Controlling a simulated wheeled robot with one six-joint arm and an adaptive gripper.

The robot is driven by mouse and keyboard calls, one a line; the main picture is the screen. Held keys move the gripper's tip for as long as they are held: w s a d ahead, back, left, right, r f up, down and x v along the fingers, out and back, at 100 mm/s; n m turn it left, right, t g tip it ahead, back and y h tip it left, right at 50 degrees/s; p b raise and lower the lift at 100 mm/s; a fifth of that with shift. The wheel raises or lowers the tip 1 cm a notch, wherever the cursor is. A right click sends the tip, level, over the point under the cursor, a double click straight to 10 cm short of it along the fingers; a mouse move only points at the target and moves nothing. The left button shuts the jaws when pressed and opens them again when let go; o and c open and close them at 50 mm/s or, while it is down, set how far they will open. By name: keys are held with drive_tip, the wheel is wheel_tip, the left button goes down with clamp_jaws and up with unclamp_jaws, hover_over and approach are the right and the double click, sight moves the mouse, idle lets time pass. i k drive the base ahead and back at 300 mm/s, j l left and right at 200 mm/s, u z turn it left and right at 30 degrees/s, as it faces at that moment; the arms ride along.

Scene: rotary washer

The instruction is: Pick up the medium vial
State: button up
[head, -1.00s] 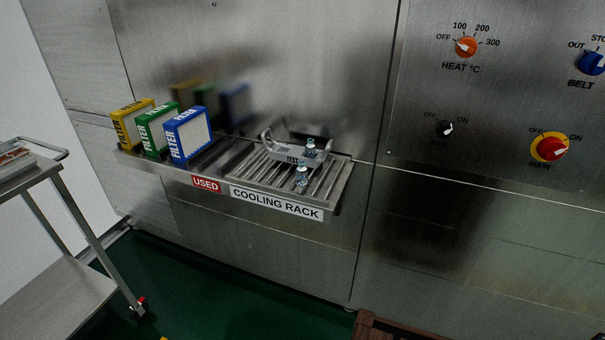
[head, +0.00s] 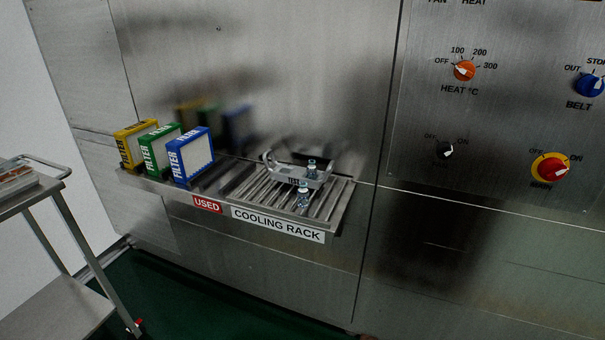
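Two small clear vials with blue markings show at the cooling rack (head: 345,200). One vial (head: 303,197) stands on the rack's bars near the front. The other vial (head: 312,169) stands at the small metal tray (head: 283,173) with handles, which sits on the rack behind the first. I cannot tell from their size which one is the medium vial. My gripper is not in view.
Yellow (head: 133,145), green (head: 160,151) and blue (head: 191,155) filter boxes stand on the shelf's left part, above the USED label (head: 207,204). A metal cart (head: 55,215) stands at the left. A control panel with knobs (head: 548,168) is at the right. Green floor lies below.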

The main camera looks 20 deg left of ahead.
sight(304, 194)
drive_tip(key=u, duration=1.75)
